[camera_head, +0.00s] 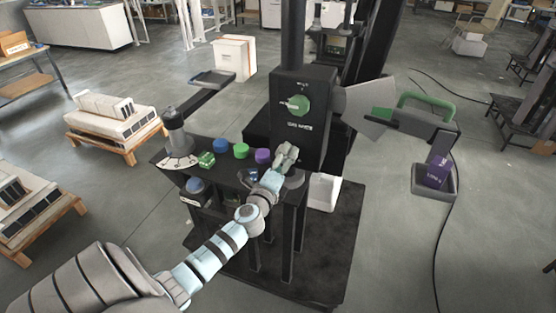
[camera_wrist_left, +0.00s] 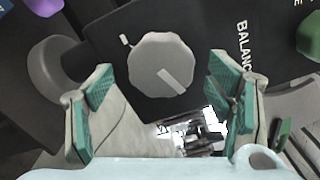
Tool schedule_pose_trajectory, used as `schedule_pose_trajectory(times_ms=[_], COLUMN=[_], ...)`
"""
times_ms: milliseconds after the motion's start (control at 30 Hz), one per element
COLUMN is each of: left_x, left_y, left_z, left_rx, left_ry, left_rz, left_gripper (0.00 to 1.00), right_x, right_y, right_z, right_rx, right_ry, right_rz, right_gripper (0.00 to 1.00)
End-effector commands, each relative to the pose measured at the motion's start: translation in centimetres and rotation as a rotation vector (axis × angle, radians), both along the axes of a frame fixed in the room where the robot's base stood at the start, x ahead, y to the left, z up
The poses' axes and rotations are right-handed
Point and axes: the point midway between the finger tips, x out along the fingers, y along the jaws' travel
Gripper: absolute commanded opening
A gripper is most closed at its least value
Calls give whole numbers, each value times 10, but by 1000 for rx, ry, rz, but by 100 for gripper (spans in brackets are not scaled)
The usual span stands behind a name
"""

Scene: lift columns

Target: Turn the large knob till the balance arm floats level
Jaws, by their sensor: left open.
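The large grey faceted knob (camera_wrist_left: 162,65) with a pale pointer bar sits on the black panel in the left wrist view, between and beyond my open left fingers (camera_wrist_left: 165,108); I see no contact. In the head view my left gripper (camera_head: 287,156) is in front of the black column box (camera_head: 312,88) and hides the knob. What looks like the balance arm (camera_head: 410,122) extends right from the column, sloping slightly down to the right, with a green handle (camera_head: 428,104). A purple block (camera_head: 437,171) sits in a grey tray at its outer end. My right gripper is not in view.
Below the box, a black console carries a blue button (camera_head: 221,145), a green button (camera_head: 241,151), a purple button (camera_head: 263,156) and a grey dial lever (camera_head: 176,133). A green knob (camera_head: 298,105) is above on the box. Pallets (camera_head: 113,123) stand at left.

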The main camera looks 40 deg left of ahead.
Motion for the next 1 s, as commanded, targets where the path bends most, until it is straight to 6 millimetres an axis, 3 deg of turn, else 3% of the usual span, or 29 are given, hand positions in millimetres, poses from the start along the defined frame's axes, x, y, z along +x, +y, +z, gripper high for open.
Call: schedule_pose_trajectory(times_ms=[200, 400, 1000], left_x=[-57, -92, -97], left_y=[-20, -33, -34], left_z=[-1, -1, 0], left_rx=[-1, 0, -8], left_ry=[4, 3, -1], left_rz=[-3, -1, -1], left_gripper=[74, 74, 74], right_x=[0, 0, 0], right_y=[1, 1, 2], right_z=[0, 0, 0], right_rx=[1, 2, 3], right_ry=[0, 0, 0], right_rz=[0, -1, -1], right_gripper=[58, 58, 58])
